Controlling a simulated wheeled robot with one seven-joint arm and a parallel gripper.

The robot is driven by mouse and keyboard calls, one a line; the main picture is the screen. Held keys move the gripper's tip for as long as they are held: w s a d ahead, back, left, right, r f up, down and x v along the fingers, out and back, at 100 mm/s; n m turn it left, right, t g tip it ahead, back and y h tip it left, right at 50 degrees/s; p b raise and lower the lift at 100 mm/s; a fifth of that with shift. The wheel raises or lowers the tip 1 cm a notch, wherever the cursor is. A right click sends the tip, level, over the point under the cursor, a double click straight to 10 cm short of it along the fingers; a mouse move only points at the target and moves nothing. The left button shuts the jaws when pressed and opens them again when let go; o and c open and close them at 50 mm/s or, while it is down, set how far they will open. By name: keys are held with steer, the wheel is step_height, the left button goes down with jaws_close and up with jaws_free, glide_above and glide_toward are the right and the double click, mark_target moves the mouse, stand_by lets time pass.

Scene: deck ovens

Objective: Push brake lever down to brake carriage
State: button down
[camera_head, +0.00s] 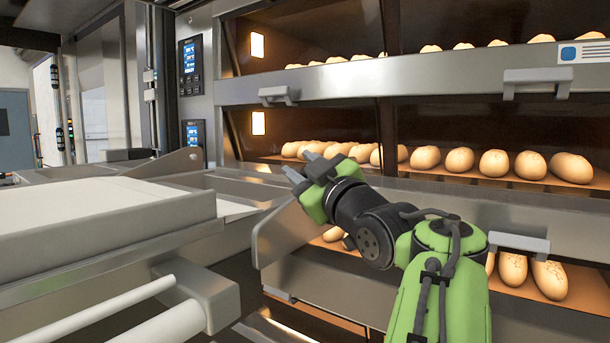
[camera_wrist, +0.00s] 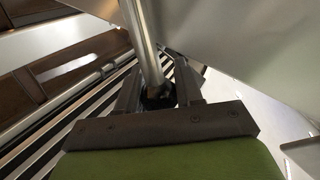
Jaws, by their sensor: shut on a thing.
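My gripper (camera_head: 302,167) is beside the carriage (camera_head: 150,235), in front of the deck oven in the head view. In the wrist view, my gripper (camera_wrist: 158,90) has its two dark fingers on either side of a metal rod with a black end, which looks like the brake lever (camera_wrist: 143,40). The fingers are shut on it near the black end. I cannot make out the lever in the head view, and its angle is unclear.
The oven (camera_head: 225,90) stands behind my arm, with several pale loaves (camera_head: 495,162) on its decks. Handles (camera_head: 537,83) stick out from its front. A grey side plate (camera_head: 285,232) is close to my gripper. A white roller (camera_head: 165,328) lies at the lower left.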

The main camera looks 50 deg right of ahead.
steer(key=c, duration=0.7)
jaws_free()
steer(key=shift+c, duration=0.2)
steer(key=shift+s, duration=0.1)
steer(key=b+v, duration=0.1)
steer(key=v, duration=1.4)
steer(key=shift+s+b, duration=0.3)
steer(key=shift+s, duration=0.05)
steer(key=shift+o, duration=0.2)
steer(key=shift+w, duration=0.1)
